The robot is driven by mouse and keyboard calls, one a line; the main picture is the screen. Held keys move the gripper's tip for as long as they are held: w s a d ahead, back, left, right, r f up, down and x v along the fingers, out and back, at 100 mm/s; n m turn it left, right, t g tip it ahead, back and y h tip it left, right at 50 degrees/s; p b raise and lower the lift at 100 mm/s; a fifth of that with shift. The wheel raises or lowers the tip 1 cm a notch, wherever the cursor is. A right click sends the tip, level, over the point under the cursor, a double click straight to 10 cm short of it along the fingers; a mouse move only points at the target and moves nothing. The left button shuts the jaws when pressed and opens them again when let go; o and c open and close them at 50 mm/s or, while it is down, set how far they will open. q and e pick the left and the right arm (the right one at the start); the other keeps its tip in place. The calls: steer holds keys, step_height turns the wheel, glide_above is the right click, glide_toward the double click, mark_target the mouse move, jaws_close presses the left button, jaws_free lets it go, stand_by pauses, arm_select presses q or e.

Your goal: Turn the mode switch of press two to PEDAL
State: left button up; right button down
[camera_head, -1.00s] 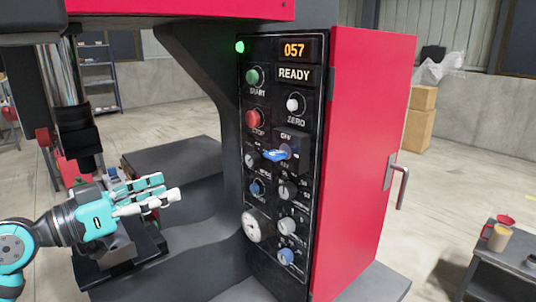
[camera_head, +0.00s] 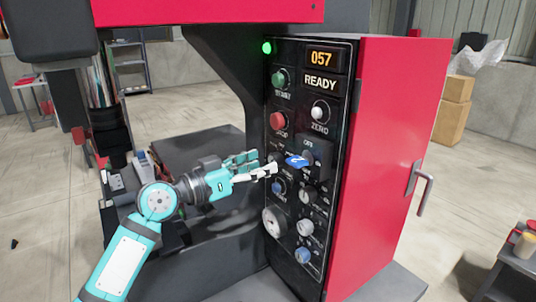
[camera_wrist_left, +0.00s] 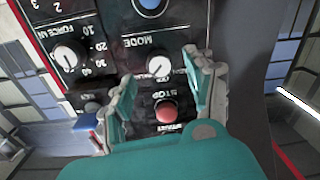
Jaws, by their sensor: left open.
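The press's black control panel (camera_head: 335,110) faces me in the head view. The mode switch (camera_head: 277,158) is a small round knob below the red stop button (camera_head: 278,120). In the wrist view the panel is upside down and the mode switch (camera_wrist_left: 157,66) shows with MODE printed beside it; I cannot read its position names. My left gripper (camera_head: 266,164) is open, its fingertips close to the switch. In the wrist view the fingers of my left gripper (camera_wrist_left: 162,72) lie on either side of the switch; I cannot tell whether they touch it. My right gripper is out of view.
The red cabinet side has a handle (camera_head: 421,190). A small table (camera_head: 515,265) stands at far right.

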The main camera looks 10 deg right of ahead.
mark_target(276, 159)
arm_select(q)
steer(key=shift+p+x, duration=0.3)
steer(key=shift+x, duration=1.2)
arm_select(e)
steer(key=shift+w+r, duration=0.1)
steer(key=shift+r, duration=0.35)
arm_select(q)
steer(key=shift+c, duration=0.3)
steer(key=c, duration=0.5)
jaws_close()
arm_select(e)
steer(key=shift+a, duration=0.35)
